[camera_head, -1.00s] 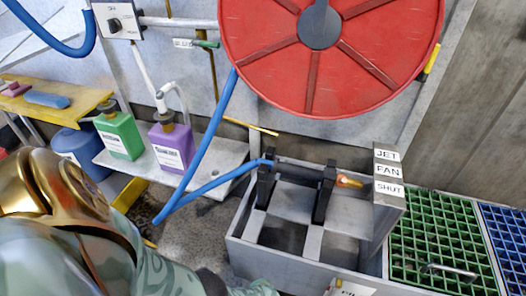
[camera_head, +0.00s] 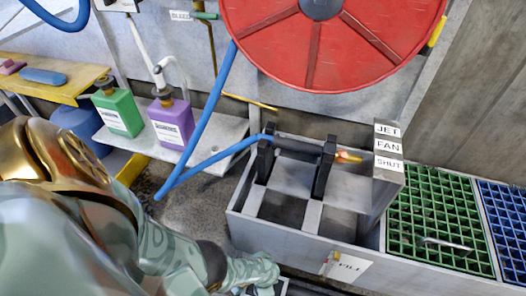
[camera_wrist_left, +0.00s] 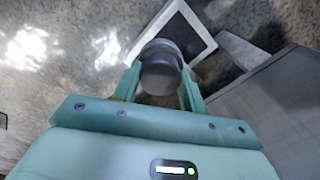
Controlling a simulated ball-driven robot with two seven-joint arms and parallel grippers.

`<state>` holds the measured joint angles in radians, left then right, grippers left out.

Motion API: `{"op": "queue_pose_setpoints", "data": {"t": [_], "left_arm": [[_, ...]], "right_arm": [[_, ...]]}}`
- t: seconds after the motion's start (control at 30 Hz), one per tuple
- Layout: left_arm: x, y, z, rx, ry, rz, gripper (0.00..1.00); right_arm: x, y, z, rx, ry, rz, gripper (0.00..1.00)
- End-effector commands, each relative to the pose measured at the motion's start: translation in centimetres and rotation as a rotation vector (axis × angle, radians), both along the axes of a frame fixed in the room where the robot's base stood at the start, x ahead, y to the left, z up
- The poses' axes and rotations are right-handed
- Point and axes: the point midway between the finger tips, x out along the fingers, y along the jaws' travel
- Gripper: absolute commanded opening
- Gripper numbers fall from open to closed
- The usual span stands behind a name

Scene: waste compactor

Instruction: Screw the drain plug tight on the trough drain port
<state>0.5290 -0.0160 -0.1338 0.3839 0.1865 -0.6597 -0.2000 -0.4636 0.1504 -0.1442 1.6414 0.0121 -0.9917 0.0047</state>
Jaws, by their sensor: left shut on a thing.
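My left gripper (camera_wrist_left: 160,86) is shut on a grey round plug (camera_wrist_left: 160,70), held between its two fingers in the left wrist view. In the head view my left arm reaches down to the bottom edge, with its hand (camera_head: 262,284) in front of the grey trough (camera_head: 300,232), left of the FILL label. The plug cannot be made out there. The trough's drain port is not seen in either view. My right gripper is not in view.
A white-rimmed dark tray (camera_wrist_left: 192,28) lies on the floor beyond the plug. The trough carries a hose nozzle (camera_head: 345,157) on black brackets. A red reel (camera_head: 335,75) hangs above. Green (camera_head: 440,222) and blue (camera_head: 505,232) grates stand right. Bottles stand on a shelf (camera_head: 215,155).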

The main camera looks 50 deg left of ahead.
Motion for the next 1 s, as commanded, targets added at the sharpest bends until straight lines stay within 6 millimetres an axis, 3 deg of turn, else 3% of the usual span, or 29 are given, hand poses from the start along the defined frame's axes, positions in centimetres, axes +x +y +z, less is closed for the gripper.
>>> {"op": "queue_pose_setpoints", "data": {"t": [0.23,0.5,0.73,0.77,0.83,1.0], "left_arm": [[0.08,0.02,0.02,0.000,-0.001,-0.020,0.15],[0.11,0.06,-0.02,0.001,-0.002,-0.415,0.15],[0.14,0.04,0.01,0.001,-0.003,-0.449,0.15],[0.14,0.04,0.02,0.001,-0.003,-0.449,0.45],[0.12,0.04,0.01,0.000,-0.002,-0.448,0.64],[0.07,0.02,0.00,0.000,-0.002,-0.447,0.68]], "right_arm": [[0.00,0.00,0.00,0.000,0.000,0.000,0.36],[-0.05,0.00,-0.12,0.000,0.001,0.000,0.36],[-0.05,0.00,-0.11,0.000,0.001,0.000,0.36],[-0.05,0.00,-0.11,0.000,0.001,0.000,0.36],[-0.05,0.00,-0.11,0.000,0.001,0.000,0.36],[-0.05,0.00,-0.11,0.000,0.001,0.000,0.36]]}}
